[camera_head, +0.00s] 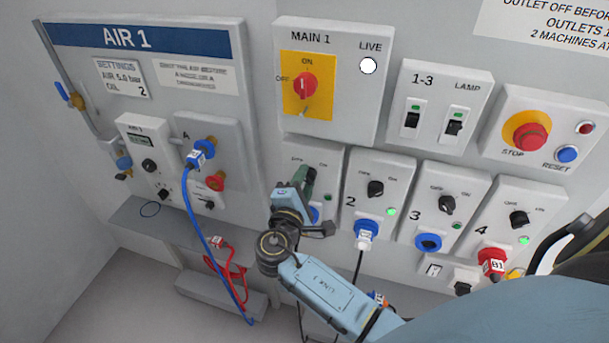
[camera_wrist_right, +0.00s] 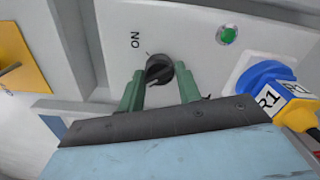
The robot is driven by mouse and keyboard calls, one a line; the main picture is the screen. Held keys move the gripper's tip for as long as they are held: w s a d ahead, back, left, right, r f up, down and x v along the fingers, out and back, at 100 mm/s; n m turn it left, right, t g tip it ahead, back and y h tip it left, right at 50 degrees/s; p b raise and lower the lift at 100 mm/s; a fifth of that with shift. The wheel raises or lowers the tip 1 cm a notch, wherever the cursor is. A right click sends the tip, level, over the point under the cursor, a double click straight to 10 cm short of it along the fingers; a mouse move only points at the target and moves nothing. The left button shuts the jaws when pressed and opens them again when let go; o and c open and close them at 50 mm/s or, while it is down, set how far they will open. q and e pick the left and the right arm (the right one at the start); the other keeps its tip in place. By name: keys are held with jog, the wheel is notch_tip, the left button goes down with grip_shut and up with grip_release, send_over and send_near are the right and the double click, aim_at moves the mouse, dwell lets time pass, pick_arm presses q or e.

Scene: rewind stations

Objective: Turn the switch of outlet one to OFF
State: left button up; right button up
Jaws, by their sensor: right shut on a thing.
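The outlet one panel (camera_head: 327,156) is left of outlet two, mostly covered by my right gripper (camera_head: 308,181). In the right wrist view, its black switch knob (camera_wrist_right: 159,69) sits between the two green fingers of my right gripper (camera_wrist_right: 161,91). The gripper is shut on the knob. An ON mark (camera_wrist_right: 135,40) shows beside the knob; I cannot tell for sure where the knob points. A green lamp (camera_wrist_right: 227,34) and a blue socket (camera_wrist_right: 262,76) with a plug marked R1 (camera_wrist_right: 268,98) are to its right. My left gripper is not in view.
Outlet two's switch (camera_head: 375,188), outlet three's switch (camera_head: 447,205) and outlet four's switch (camera_head: 519,218) run to the right. The MAIN 1 red switch (camera_head: 305,86) is above. A blue hose (camera_head: 199,215) hangs at the left. A black cable hangs below outlet two's plug (camera_head: 365,236).

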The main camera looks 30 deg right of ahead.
jog(key=shift+n+p, duration=0.35)
jog(key=shift+n, duration=0.25)
jog(key=o, duration=0.9)
jog(key=shift+o, duration=0.2)
jog(key=b+v, duration=0.2)
jog(key=v, duration=1.1)
jog(key=shift+s+a+b, duration=0.15)
jog(key=shift+b, duration=0.2)
